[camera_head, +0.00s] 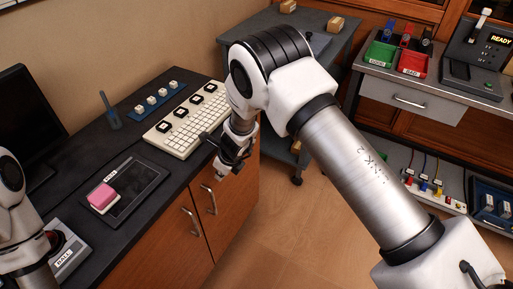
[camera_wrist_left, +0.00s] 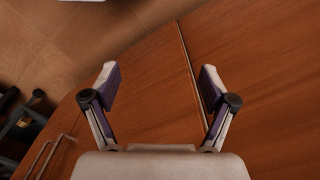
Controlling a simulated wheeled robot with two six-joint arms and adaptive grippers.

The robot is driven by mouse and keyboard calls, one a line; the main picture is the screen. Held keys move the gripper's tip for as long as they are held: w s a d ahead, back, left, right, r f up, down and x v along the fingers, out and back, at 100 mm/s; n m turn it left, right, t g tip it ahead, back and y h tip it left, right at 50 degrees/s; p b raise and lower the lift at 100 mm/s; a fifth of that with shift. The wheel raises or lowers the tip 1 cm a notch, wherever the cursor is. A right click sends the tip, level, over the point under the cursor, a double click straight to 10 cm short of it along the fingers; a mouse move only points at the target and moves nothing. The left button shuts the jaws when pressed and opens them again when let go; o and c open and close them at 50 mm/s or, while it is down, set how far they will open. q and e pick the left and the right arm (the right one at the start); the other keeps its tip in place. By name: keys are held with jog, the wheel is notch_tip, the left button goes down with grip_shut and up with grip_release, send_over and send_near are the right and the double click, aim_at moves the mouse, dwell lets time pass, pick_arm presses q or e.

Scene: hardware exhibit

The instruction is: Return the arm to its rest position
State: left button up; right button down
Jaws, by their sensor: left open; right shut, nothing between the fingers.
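My right arm comes in from the lower right of the head view and bends over the aisle. Its gripper (camera_head: 224,172) hangs shut and empty, pointing down just off the front edge of the dark counter (camera_head: 185,196), beside the keyboard's near right end. My left arm shows only in part at the left edge of the head view, and its gripper is out of that view. In the left wrist view the left gripper (camera_wrist_left: 159,82) is open, with nothing between its fingers and brown wooden panels behind it.
A bench with green (camera_head: 380,55) and red (camera_head: 413,64) bins stands at right. The wooden floor (camera_head: 285,225) is clear.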

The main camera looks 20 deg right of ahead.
jog(key=s+d+f+v, duration=0.1)
jog(key=s+v, duration=0.1)
jog(key=v, duration=1)
jog(key=s+d+f+g+p, duration=0.1)
jog(key=s+d+f+g, duration=0.15)
jog(key=s+f, duration=0.75)
pick_arm(q)
jog(key=shift+s+r+p, duration=0.45)
jog(key=shift+s+r, duration=0.35)
jog(key=shift+r, duration=0.3)
pick_arm(e)
jog(key=s+d+f+n+h, duration=0.1)
jog(key=s+d+f+n, duration=0.2)
jog(key=s+n, duration=0.8)
jog(key=s+d+f+n+g+h, duration=0.1)
jog(key=s+d+f+n, duration=0.2)
jog(key=s+n, duration=0.8)
jog(key=d+n, duration=0.1)
jog(key=n, duration=0.5)
jog(key=shift+s+f+h, duration=0.25)
jog(key=shift+s+h, duration=0.05)
